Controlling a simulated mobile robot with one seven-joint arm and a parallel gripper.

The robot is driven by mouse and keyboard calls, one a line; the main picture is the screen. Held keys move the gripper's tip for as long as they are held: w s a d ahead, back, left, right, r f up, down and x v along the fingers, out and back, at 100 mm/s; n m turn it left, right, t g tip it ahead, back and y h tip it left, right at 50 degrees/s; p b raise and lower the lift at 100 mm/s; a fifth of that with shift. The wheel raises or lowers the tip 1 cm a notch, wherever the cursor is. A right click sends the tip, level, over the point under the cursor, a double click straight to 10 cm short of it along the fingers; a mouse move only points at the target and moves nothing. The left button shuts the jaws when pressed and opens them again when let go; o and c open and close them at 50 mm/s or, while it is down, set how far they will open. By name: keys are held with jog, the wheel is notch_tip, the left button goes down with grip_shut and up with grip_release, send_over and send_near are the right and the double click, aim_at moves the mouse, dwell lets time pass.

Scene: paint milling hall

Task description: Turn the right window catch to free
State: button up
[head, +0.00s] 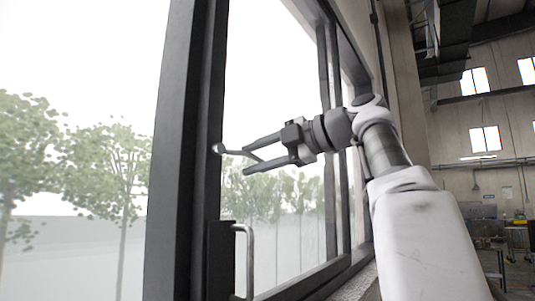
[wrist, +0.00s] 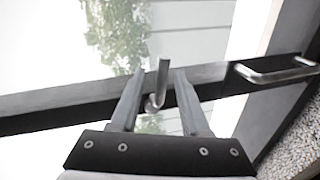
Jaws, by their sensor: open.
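The window catch (head: 220,149) is a small metal lever on the dark upright of the window frame. It sticks out from the frame and points towards my gripper, tilted slightly down in the head view. In the wrist view the catch (wrist: 162,82) is a hooked metal piece with its bent end at the dark frame bar. My gripper (head: 249,158) is open, with the lever between its two fingers. In the wrist view my gripper (wrist: 160,74) has a gap on both sides of the lever. No second catch shows.
A bar handle (head: 249,260) stands on the dark frame below the catch; it also shows in the wrist view (wrist: 278,73). The window glass (head: 270,90) is close beside my arm, with trees outside. The hall with work tables lies to the far right.

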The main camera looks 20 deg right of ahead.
jog(key=p+v, duration=0.2)
jog(key=v, duration=1.5)
jog(key=shift+s, duration=0.2)
jog(key=shift+w+r, duration=0.1)
jog(key=shift+r, duration=0.05)
